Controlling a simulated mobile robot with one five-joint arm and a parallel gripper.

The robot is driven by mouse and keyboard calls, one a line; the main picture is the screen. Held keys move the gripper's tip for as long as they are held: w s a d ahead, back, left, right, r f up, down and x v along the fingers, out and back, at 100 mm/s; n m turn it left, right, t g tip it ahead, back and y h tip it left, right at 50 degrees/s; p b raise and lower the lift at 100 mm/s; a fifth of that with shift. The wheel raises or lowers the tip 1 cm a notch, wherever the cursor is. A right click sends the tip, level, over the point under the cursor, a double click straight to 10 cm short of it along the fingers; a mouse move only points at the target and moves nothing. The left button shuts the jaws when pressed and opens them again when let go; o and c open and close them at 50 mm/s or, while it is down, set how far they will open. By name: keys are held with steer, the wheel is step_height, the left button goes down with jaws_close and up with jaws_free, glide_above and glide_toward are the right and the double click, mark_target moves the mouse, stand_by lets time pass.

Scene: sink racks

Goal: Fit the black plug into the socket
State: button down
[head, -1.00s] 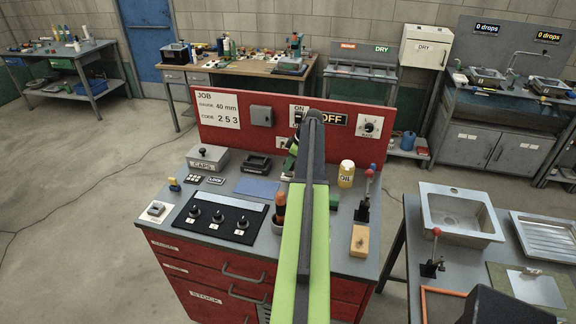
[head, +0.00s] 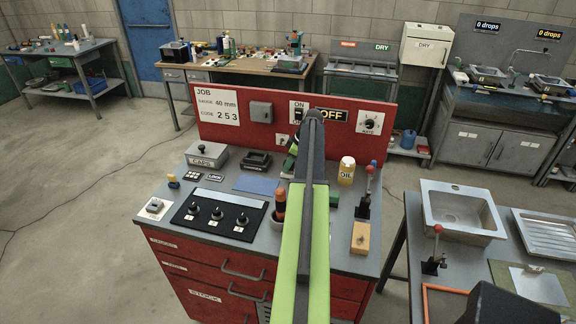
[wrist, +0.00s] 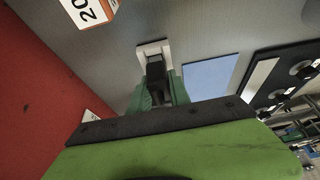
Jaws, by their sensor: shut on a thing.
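My gripper (wrist: 157,95) is shut on the black plug (wrist: 156,69), which shows between its dark green fingers in the wrist view. A pale rectangle lies just beyond the plug there; I cannot tell whether they touch. In the head view my green and black arm reaches over the red bench, and the gripper (head: 291,158) is mostly hidden behind it, low before the red back panel. The plug is hidden in that view. A small white plate (head: 282,140), which looks like the socket, is low on the panel, just left of the gripper. I cannot see the plug inside it.
The red back panel (head: 228,132) stands at the rear of the bench. A black holder (head: 256,162), a blue mat (head: 257,185) and a knob panel (head: 217,214) are left of my arm.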

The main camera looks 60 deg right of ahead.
steer(key=shift+f+b, duration=0.35)
steer(key=shift+f, duration=0.05)
steer(key=c, duration=1.1)
jaws_free()
steer(key=shift+r, duration=0.1)
steer(key=p+v, duration=1.6)
steer(key=v, duration=0.1)
steer(key=shift+r, duration=0.25)
